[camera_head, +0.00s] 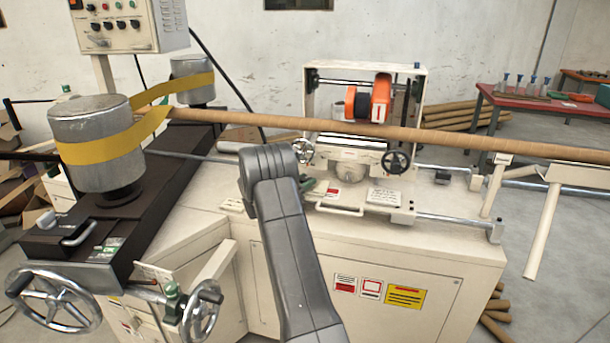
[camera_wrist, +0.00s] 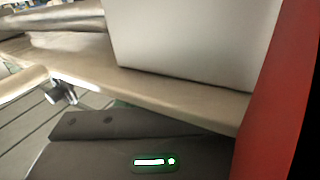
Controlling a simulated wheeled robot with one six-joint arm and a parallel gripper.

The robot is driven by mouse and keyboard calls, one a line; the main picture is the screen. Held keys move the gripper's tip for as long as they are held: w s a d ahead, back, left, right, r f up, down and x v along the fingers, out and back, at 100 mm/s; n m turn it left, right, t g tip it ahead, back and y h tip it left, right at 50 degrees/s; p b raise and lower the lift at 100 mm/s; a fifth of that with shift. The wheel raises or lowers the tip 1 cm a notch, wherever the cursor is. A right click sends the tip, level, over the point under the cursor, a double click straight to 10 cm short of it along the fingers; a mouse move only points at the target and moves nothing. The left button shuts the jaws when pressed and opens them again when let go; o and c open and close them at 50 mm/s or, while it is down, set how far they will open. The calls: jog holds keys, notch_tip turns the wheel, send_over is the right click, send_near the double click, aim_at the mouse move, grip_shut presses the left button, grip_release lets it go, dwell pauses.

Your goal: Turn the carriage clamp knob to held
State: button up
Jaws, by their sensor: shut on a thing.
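The carriage (camera_head: 350,172) stands on the winder's front bench, below the long brown tube. My arm reaches up to its left side in the head view and hides part of it. The dark casing of my gripper (camera_wrist: 140,155), with a lit green mark, shows low in the wrist view. My gripper is shut on the carriage clamp knob. The knob itself, the fingertips and the knob's setting cannot be made out. A pale grey block (camera_wrist: 195,40) and a beige ledge (camera_wrist: 140,85) lie close to the gripper.
The brown tube (camera_head: 430,135) crosses above the carriage. Handwheels (camera_head: 395,160) are on the carriage front, and a rail (camera_head: 440,220) runs to the right. Drums with a yellow belt (camera_head: 120,140) stand at left. A red surface (camera_wrist: 285,90) fills the wrist view's right side.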

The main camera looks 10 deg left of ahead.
jog(key=m+g+h, duration=0.3)
jog(key=h, duration=0.1)
jog(key=shift+w+a+f+b, duration=0.1)
jog(key=shift+b, duration=0.2)
jog(key=shift+m+g+h+b, duration=0.35)
jog(key=shift+m+g+h, duration=0.55)
jog(key=shift+m+g, duration=0.3)
jog(key=shift+g, duration=0.4)
jog(key=o, duration=1)
jog(key=shift+b+v, duration=0.55)
jog(key=shift+v, duration=3.15)
